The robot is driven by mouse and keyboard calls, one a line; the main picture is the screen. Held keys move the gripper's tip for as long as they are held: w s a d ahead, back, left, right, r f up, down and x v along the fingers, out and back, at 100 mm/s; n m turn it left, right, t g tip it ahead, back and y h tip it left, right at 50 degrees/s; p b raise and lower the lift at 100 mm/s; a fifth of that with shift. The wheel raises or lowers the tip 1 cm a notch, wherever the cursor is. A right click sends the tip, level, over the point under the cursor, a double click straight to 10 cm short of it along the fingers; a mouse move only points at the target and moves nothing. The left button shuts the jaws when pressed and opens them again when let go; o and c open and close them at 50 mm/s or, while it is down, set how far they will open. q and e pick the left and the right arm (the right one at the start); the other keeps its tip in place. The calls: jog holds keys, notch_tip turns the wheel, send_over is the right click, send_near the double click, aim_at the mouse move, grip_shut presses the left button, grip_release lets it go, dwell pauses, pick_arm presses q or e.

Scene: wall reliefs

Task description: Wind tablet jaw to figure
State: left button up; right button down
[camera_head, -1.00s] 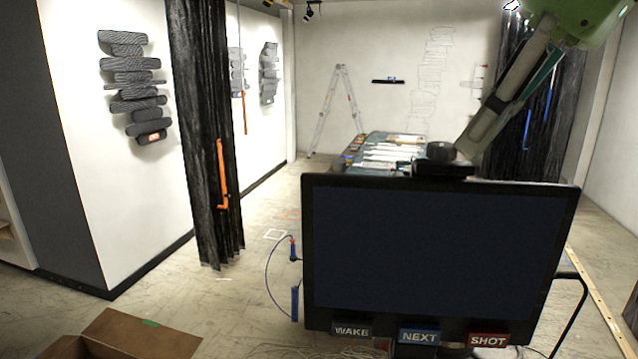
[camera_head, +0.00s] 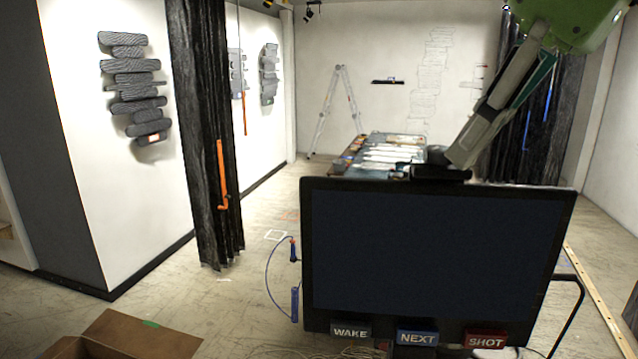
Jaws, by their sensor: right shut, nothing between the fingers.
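The tablet (camera_head: 435,265) is a large dark screen in a black frame, facing me at the centre right, with WAKE, NEXT and SHOT labels along its bottom edge. A black clamp piece (camera_head: 440,174) sits on its top edge; this may be the jaw. My right gripper (camera_head: 461,157) comes down from the upper right, shut and empty. Its tips are at the clamp's top, overlapping the round black knob there; I cannot tell whether they touch it. No figure or scale can be read. My left gripper is not in view.
A blue-handled cord (camera_head: 295,303) hangs at the tablet's left side. A cardboard box (camera_head: 140,338) lies at the lower left. A black curtain (camera_head: 205,140) and grey wall reliefs (camera_head: 135,90) stand left. A cluttered table (camera_head: 350,160) is behind the tablet. Floor between is clear.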

jog(key=shift+s+a+r, duration=0.1)
jog(key=shift+a+r, duration=0.1)
notch_tip(320, 180, up, 6)
jog(key=shift+s+d+f, duration=0.1)
jog(key=shift+d, duration=0.05)
dwell(0.5)
